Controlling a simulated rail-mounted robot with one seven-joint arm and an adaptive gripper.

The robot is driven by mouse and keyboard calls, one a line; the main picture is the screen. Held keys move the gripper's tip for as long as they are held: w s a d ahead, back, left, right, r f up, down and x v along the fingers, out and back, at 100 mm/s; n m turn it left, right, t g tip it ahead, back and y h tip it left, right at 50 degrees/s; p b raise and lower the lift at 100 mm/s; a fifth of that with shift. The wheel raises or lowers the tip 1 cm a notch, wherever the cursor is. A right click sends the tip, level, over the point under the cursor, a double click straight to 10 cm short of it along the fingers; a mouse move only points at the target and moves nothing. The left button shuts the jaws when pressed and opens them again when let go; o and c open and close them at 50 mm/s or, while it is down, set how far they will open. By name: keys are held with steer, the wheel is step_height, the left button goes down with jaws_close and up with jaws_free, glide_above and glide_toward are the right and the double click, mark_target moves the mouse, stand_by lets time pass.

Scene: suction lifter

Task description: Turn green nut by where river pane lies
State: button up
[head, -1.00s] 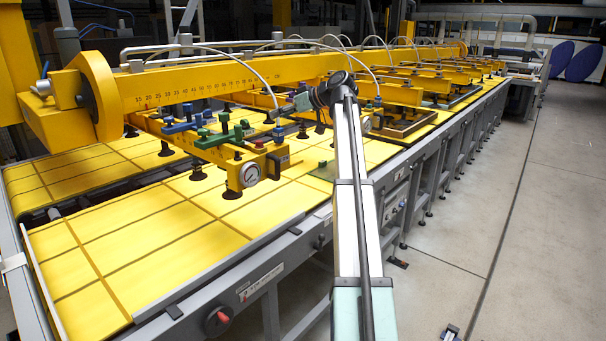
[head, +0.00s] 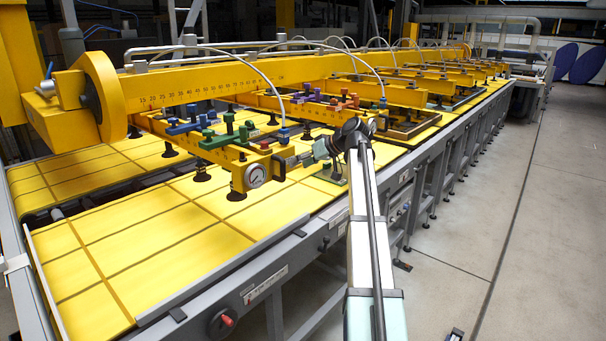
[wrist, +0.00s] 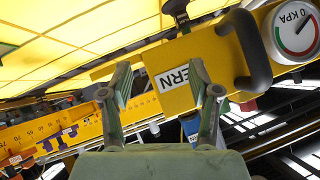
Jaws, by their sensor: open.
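Several green nuts (head: 228,122) stand on the nearest yellow crossbeam (head: 232,153) in the head view, among blue and red ones. My gripper (head: 291,162) is at that beam's near end, beside a round gauge (head: 255,175). In the wrist view my gripper (wrist: 162,84) is open and empty, its two fingers apart in front of the yellow beam end. I cannot tell which pane is the river one.
A black handle (wrist: 250,50) and the gauge (wrist: 295,30) are close right of the fingers. A black suction cup (wrist: 176,10) is above. Further crossbeams with purple and red nuts (head: 345,101) stand behind.

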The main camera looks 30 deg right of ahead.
steer(key=shift+s+a+f, duration=0.15)
steer(key=shift+a+f, duration=0.1)
steer(key=shift+f, duration=0.6)
steer(key=shift+s+a+f, duration=0.15)
steer(key=shift+a+f, duration=0.1)
steer(key=shift+f, duration=0.55)
steer(key=shift+g, duration=0.3)
